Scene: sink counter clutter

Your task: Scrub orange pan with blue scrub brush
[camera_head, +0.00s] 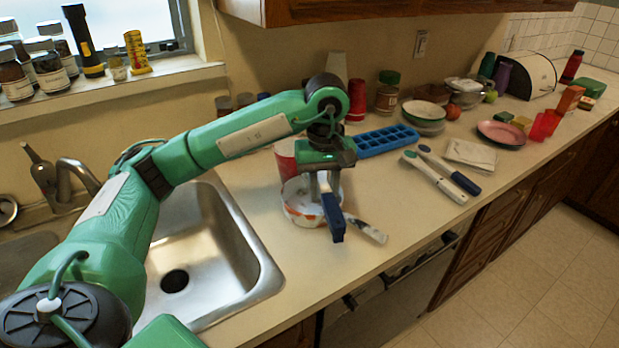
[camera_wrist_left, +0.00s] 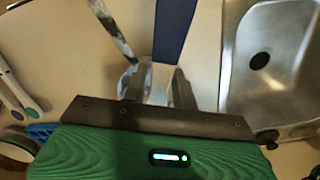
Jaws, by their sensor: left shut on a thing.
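The pan (camera_head: 298,213), white inside with orange on its side, sits on the counter right of the sink. Its speckled handle (camera_head: 368,231) points toward the front edge and also shows in the left wrist view (camera_wrist_left: 112,30). My left gripper (camera_head: 324,184) points down over the pan, shut on the blue scrub brush (camera_head: 334,218). The brush's blue handle extends toward the counter front, and also shows in the left wrist view (camera_wrist_left: 173,35). The brush head is hidden, so I cannot tell whether it touches the pan. My right gripper is not in view.
The steel sink (camera_head: 215,250) lies left of the pan. A red cup (camera_head: 286,160) and a blue ice tray (camera_head: 388,140) stand behind it. Two long-handled utensils (camera_head: 435,178) lie to the right. Bare counter lies in front of the pan.

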